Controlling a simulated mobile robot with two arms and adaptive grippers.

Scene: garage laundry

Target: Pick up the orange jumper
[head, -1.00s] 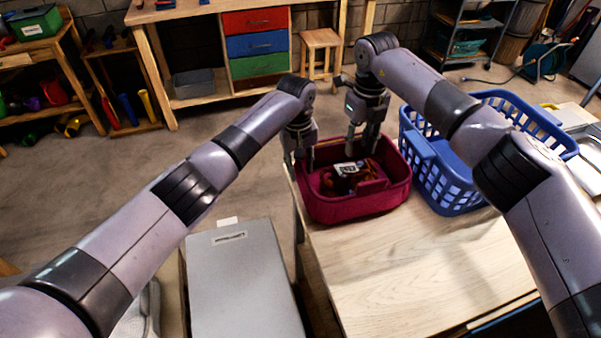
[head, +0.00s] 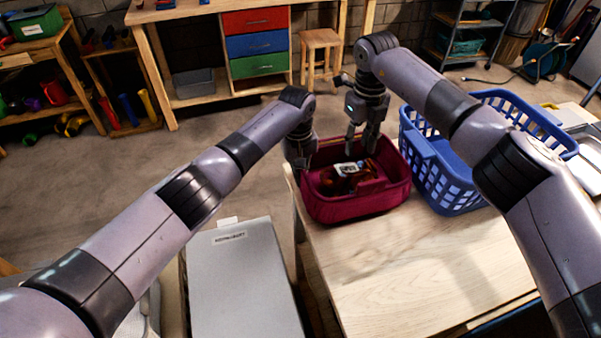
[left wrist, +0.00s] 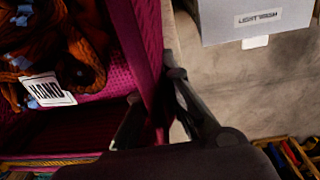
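The orange jumper (head: 328,183), dark orange knit, lies bunched inside the maroon basket (head: 350,209). A white tag reading "HAND" lies on it; jumper (left wrist: 88,62) and tag also show in the left wrist view. My left gripper (left wrist: 155,88) is at the basket's left wall, one finger inside the wall and one outside, with a gap between them. In the head view its fingertips are hidden by the basket rim. My right gripper (head: 360,143) points down over the basket's far side, fingers apart, nothing visible between them.
The basket stands at the far left corner of a wooden table (head: 430,265). A blue laundry basket (head: 437,175) stands close to its right. A grey box (head: 240,285) is at the near left. The table's front is clear.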

